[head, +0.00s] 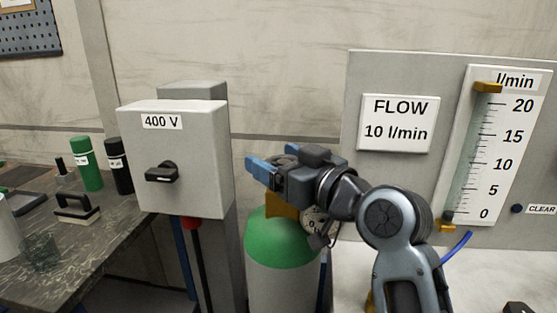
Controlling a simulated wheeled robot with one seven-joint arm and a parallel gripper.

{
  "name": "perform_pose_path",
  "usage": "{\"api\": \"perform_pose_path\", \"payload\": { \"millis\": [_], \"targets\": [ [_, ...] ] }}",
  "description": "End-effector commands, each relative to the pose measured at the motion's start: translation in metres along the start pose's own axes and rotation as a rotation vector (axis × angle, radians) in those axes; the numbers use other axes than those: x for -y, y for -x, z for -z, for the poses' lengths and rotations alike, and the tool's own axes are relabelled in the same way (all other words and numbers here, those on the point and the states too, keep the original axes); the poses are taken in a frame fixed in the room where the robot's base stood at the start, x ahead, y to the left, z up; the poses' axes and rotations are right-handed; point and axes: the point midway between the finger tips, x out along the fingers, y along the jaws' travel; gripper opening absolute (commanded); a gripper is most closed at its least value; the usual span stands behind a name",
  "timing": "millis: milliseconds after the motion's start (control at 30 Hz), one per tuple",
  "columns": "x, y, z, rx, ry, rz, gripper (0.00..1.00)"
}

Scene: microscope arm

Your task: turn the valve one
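A green-topped, pale gas cylinder (283,240) stands upright in the middle of the head view. A brass-coloured valve body (283,205) sits on its top, with a small round gauge (312,222) at its right. My gripper (267,160) is level above the valve body, pointing left, its two blue fingers apart. A dark, rounded piece shows between the fingers; I cannot tell whether it is the valve's handwheel or whether the fingers touch it. The flow meter (477,150) at the right has a dark mark near 0. A sign (397,123) reads "FLOW 10 l/min".
A grey "400 V" switch box (190,130) with a black knob stands close left of the cylinder. A dark bench (110,240) at the left holds green and black bottles and a glass beaker. A "CLEAR" button (516,209) is at the far right.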

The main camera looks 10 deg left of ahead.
Motion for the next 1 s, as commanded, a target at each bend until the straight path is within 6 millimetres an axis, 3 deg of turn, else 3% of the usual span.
{"api": "perform_pose_path", "payload": {
  "millis": [267, 567, 1000],
  "targets": [
    [0.0000, 0.0002, -0.0001, 0.000, 0.000, 0.000, 0.49],
    [0.0001, 0.0002, 0.0014, 0.002, 0.000, -0.036, 0.49],
    [-0.0015, 0.0003, 0.0032, 0.002, 0.001, -0.277, 0.49]
  ]
}}
